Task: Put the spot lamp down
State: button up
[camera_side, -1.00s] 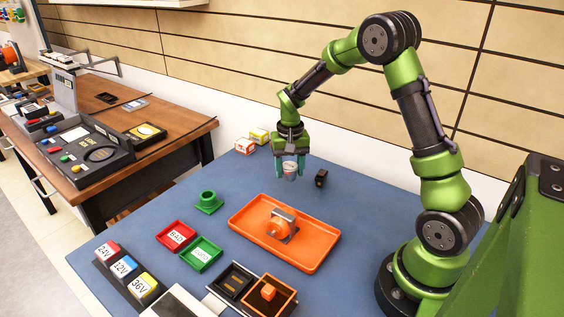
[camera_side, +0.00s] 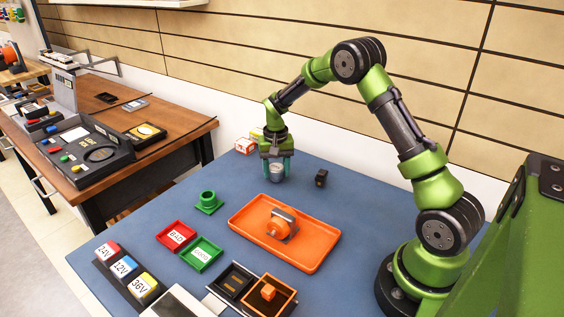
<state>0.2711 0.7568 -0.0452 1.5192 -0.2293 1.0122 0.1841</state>
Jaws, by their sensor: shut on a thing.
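My gripper (camera_side: 277,170) is shut on a small whitish-grey round piece, which I take to be the spot lamp (camera_side: 277,173). It is held upright between the two teal fingers, low over the back of the blue table (camera_side: 360,190). I cannot tell whether its underside touches the table. The fingers hide its sides.
An orange tray (camera_side: 243,222) with an orange-and-grey part (camera_side: 281,226) lies in front. A small black block (camera_side: 321,178) stands to the right of my gripper. Small boxes (camera_side: 245,146) stand behind left. A green round holder (camera_side: 208,202), red tray (camera_side: 165,233) and green tray (camera_side: 193,266) are front left.

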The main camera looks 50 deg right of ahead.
aim_at(276, 167)
jog(key=shift+f, duration=0.1)
jog(key=o, duration=1.1)
jog(key=shift+c, duration=0.2)
notch_tip(276, 167, up, 12)
jog(key=s+a+r+n+t, duration=0.1)
jog(key=s+a+r+t, duration=0.1)
jog(key=s+a+r, duration=0.35)
jog(key=s+a+r+n+t+y, duration=0.1)
jog(key=s+a+r+n+t, duration=0.1)
jog(key=s+a, duration=0.4)
jog(key=s+a+r+n+t+y, duration=0.1)
jog(key=s+a+r+n+t, duration=0.1)
jog(key=s+a, duration=0.4)
jog(key=s+r+t, duration=0.1)
jog(key=s, duration=0.4)
jog(key=shift+s+a+r, duration=0.15)
jog(key=shift+s+r, duration=0.1)
jog(key=shift+r, duration=0.15)
